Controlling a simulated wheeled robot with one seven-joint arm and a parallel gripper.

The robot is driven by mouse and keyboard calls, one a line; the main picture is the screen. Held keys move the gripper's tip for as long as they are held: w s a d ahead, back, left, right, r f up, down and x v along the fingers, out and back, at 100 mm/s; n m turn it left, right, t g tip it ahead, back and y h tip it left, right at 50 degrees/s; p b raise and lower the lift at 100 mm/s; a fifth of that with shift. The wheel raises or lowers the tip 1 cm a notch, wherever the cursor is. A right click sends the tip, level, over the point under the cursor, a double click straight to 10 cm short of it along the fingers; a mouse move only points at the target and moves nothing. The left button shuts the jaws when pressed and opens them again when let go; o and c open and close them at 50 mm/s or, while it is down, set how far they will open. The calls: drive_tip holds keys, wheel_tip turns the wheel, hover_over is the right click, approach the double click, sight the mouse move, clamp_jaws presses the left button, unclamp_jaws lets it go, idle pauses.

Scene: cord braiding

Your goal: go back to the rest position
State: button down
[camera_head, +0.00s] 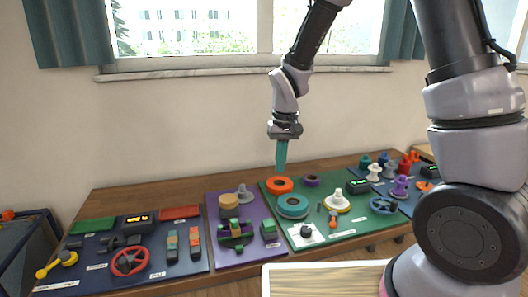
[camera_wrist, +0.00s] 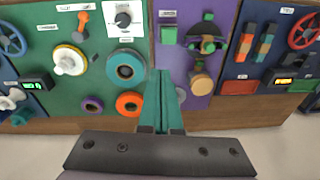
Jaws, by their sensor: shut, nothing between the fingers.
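My gripper (camera_head: 281,156) hangs above the back of the table with its teal fingers pointing down. In the wrist view the fingers (camera_wrist: 166,98) lie together, shut with nothing between them. Below and close to the fingertips in the head view are an orange ring (camera_head: 279,185) and a teal spool-like disc (camera_head: 292,207) on the green board (camera_head: 335,233). The orange ring also shows in the wrist view (camera_wrist: 129,104), beside the fingers. From these views I cannot tell the exact height of the fingertips above the board.
A purple board (camera_head: 245,258) and a dark blue board (camera_head: 100,286) with a red wheel (camera_head: 129,262) lie to the left. Several coloured spools stand at the right, near a purple one (camera_head: 401,187). The wall and window are behind; the air above the table's left side is clear.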

drive_tip(key=s+d+r+m+t, duration=0.2)
drive_tip(key=s+d+r, duration=0.3)
drive_tip(key=r, duration=0.3)
drive_tip(key=s+d+r+m+t, duration=0.2)
drive_tip(key=s+d+r, duration=0.3)
drive_tip(key=d+r, duration=0.3)
drive_tip(key=s+d+r+m+t+y, duration=0.1)
drive_tip(key=s+d+r, duration=0.3)
drive_tip(key=r, duration=0.5)
drive_tip(key=shift+s+d+m+t, duration=0.4)
drive_tip(key=shift+d+m+t, duration=0.35)
drive_tip(key=shift+d, duration=0.4)
